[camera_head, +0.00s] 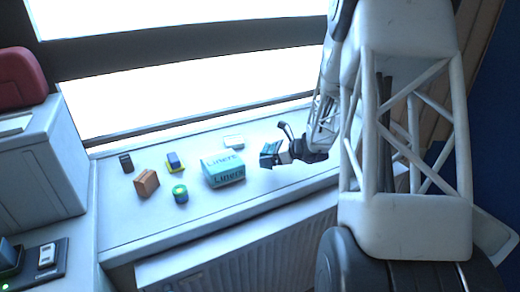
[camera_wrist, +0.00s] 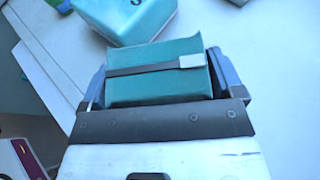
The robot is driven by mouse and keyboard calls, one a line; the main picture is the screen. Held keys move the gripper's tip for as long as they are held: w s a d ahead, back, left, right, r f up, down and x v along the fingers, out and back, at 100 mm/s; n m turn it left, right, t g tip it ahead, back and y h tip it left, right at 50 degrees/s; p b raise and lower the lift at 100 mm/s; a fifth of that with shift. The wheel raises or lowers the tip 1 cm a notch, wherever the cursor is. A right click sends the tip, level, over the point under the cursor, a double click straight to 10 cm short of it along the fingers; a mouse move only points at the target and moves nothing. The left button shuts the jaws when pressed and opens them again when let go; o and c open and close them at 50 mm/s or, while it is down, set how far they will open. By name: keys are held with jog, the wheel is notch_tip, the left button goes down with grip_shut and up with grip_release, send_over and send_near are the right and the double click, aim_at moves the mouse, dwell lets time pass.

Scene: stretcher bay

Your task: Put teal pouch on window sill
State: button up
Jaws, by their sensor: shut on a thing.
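The teal pouch (camera_wrist: 158,75) has a dark strap with a light clasp and sits between the two fingers of my gripper (camera_wrist: 160,85) in the wrist view. My gripper is shut on it. In the head view the pouch (camera_head: 269,152) shows small and dark at the end of my gripper (camera_head: 277,153), over the right part of the window sill (camera_head: 225,218). I cannot tell whether the pouch touches the sill or hangs just above it.
A teal box marked "Liners" (camera_head: 223,170) stands left of my gripper. The sill's front strip is clear.

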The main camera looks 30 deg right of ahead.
jog(key=w+d, duration=0.1)
jog(key=w, duration=0.2)
jog(key=w+d, duration=0.1)
jog(key=w, duration=0.3)
jog(key=w+d+f, duration=0.1)
jog(key=w+d, duration=0.1)
jog(key=w, duration=0.2)
jog(key=shift+w, duration=0.2)
jog(key=shift+f, duration=0.1)
jog(key=shift+f, duration=1.75)
jog(key=o, duration=0.8)
jog(key=shift+f, duration=0.15)
jog(key=shift+s+d+r, duration=0.15)
jog(key=shift+d+r, duration=0.05)
jog(key=shift+r, duration=0.05)
jog(key=v, duration=1.1)
jog(key=shift+s+d+r, duration=0.15)
jog(key=shift+s+d, duration=0.05)
